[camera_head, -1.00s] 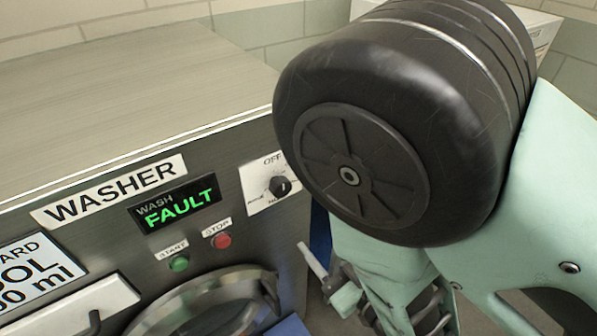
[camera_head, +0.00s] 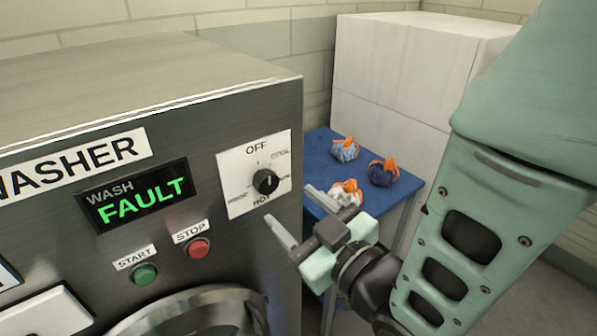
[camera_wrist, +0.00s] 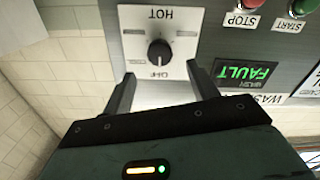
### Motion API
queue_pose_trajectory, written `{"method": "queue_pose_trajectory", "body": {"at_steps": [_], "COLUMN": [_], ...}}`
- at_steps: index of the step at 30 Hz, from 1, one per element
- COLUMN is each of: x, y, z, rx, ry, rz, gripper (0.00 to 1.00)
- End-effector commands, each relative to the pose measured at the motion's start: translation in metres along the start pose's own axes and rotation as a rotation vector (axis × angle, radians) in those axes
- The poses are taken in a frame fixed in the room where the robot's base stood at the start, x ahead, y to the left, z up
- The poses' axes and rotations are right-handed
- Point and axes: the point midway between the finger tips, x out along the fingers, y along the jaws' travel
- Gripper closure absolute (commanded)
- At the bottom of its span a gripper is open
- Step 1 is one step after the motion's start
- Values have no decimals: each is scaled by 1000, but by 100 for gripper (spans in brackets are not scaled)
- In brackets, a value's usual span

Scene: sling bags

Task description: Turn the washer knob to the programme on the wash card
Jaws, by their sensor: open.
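The washer knob (camera_head: 265,181) is black and round, on a white dial plate (camera_head: 237,168) marked OFF at the top and HOT at the bottom; the smaller side labels are hard to read. Where its pointer aims is too small to tell. It also shows in the wrist view (camera_wrist: 160,52), upside down. My gripper (camera_head: 300,215) is open and empty, below and right of the knob, apart from it. In the wrist view its two fingers (camera_wrist: 160,78) flank the line to the knob. Only an edge of the wash card (camera_head: 7,276) shows, its text cut off.
The washer display (camera_head: 135,195) reads WASH FAULT. A green START button (camera_head: 145,274) and red STOP button (camera_head: 199,248) sit below it. A blue table (camera_head: 318,150) with several tied bags, including a dark blue one (camera_head: 384,173), stands right of the washer.

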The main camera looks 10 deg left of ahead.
Motion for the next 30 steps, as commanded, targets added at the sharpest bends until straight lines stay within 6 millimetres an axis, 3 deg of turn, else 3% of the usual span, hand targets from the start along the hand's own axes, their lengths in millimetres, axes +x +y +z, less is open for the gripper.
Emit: {"method": "queue_pose_trajectory", "body": {"at_steps": [9, 15, 20, 30], "x": [14, 48, 65, 72], "y": [0, 1, 1, 1], "z": [3, -3, -2, -1], "rx": [2, -1, 0, 1], "ry": [4, 0, -1, 0], "rz": [1, -1, -1, -1], "gripper": [41, 41, 41, 41]}}
